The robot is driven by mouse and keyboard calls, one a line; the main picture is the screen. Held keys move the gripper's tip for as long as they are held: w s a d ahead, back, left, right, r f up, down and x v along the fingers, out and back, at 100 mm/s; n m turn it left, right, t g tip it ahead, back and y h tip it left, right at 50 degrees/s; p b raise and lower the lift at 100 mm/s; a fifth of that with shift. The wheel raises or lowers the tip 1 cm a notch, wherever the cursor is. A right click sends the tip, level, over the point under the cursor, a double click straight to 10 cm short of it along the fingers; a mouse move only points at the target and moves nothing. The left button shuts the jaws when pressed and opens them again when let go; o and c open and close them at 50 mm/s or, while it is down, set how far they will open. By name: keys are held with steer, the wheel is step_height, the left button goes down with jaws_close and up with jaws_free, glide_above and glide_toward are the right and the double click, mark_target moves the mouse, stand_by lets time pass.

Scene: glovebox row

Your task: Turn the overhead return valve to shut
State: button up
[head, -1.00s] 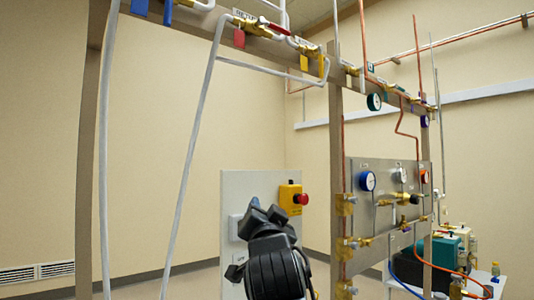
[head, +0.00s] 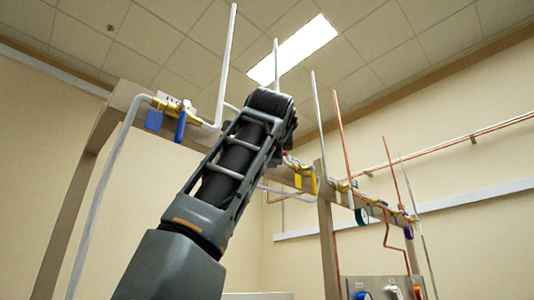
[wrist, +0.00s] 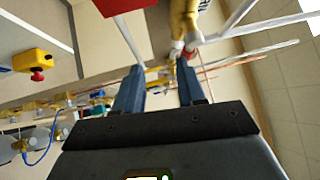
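Valves sit along the overhead pipe rail. A blue-handled brass valve (head: 181,122) with a blue tag (head: 153,120) is at the left in the head view, and a yellow-handled valve (head: 314,184) is right of my arm. My raised arm hides the part between them. In the wrist view, a brass valve body (wrist: 184,18) and a red tag (wrist: 122,5) are at the top, beyond my fingertips. My gripper (wrist: 158,70) is open, with nothing between its fingers. I cannot read which valve is labelled return.
White pipes (head: 229,60) and copper pipes (head: 342,130) rise from the rail near my arm. A rail post (head: 327,235) stands right of it. In the wrist view, a yellow box with a red button (wrist: 35,65) is at the left.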

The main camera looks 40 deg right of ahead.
steer(key=shift+m, duration=0.6)
steer(key=w+d+r, duration=0.1)
steer(key=d, duration=0.1)
steer(key=w+d+r+p, duration=0.1)
steer(key=r, duration=0.1)
steer(key=w+d+r+p, duration=0.1)
steer(key=d, duration=0.1)
steer(key=shift+w+d+r, duration=0.25)
steer(key=shift+w+d, duration=0.05)
jaws_close()
